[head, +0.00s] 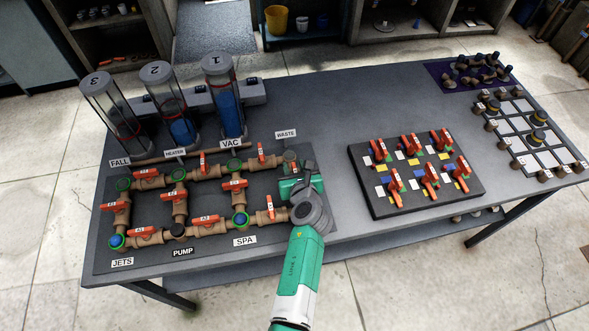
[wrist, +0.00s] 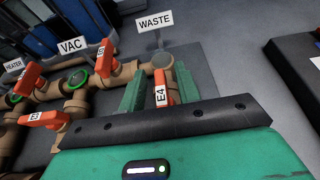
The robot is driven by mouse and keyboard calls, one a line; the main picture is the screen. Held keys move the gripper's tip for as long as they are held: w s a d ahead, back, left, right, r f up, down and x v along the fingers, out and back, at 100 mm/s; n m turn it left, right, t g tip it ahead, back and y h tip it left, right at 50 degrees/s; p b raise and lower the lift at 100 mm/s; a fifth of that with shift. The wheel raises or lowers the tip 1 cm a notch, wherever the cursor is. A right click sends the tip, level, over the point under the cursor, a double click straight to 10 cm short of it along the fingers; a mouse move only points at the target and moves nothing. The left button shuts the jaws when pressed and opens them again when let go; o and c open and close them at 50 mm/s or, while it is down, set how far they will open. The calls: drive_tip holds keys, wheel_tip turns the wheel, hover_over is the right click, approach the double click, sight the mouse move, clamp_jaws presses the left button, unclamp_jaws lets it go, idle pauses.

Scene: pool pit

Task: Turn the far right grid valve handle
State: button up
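A brown pipe grid with several red valve handles lies on a dark board (head: 267,236) on the left of the table. In the wrist view the red handle labelled E4 (wrist: 160,92) is at the right end of the grid, below the WASTE sign. My gripper (head: 291,180) is over the grid's right side and hides this handle in the head view. In the wrist view my gripper (wrist: 158,84) has its two green fingers apart, one on each side of the E4 handle. The right finger is close to it; I cannot tell if they touch.
The VAC sign (wrist: 73,46) and WASTE sign (wrist: 155,22) stand behind the grid. Clear cylinders (head: 224,98) stand at the back left. A dark panel (head: 420,195) with several red handles is to the right. A board with knobs (head: 535,135) is at the far right.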

clamp_jaws()
drive_tip(key=shift+r, duration=0.1)
